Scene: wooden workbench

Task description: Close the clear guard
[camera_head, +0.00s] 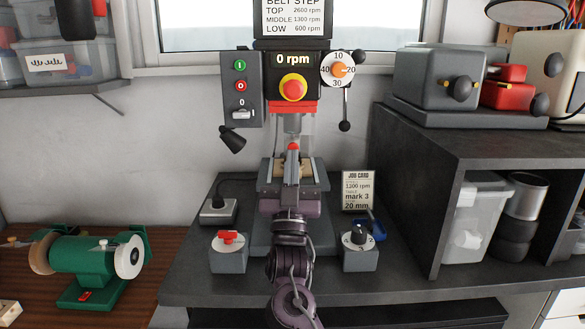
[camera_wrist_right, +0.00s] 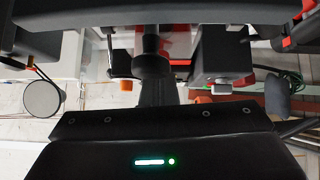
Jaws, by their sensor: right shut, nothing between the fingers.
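The drill press stands mid-bench, its clear guard (camera_head: 308,128) hanging below the red-edged head, around and beside the chuck. The guard is nearly transparent, so I cannot tell exactly how far it is swung. My right gripper (camera_head: 293,150) reaches up from the bottom centre, in front of the press and just below the chuck, with its jaws shut and empty. In the right wrist view the gripper's dark fingers (camera_wrist_right: 152,62) point up towards the press. Whether they touch the guard is unclear. My arm hides part of the press table. My left gripper is not in view.
The red stop button (camera_head: 293,88) and a 0 rpm display are above the chuck. A lever (camera_head: 345,125) hangs at the right. Two switch boxes (camera_head: 228,250) (camera_head: 360,250) flank the base. A job card (camera_head: 358,190) stands right; a green grinder (camera_head: 90,260) sits left.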

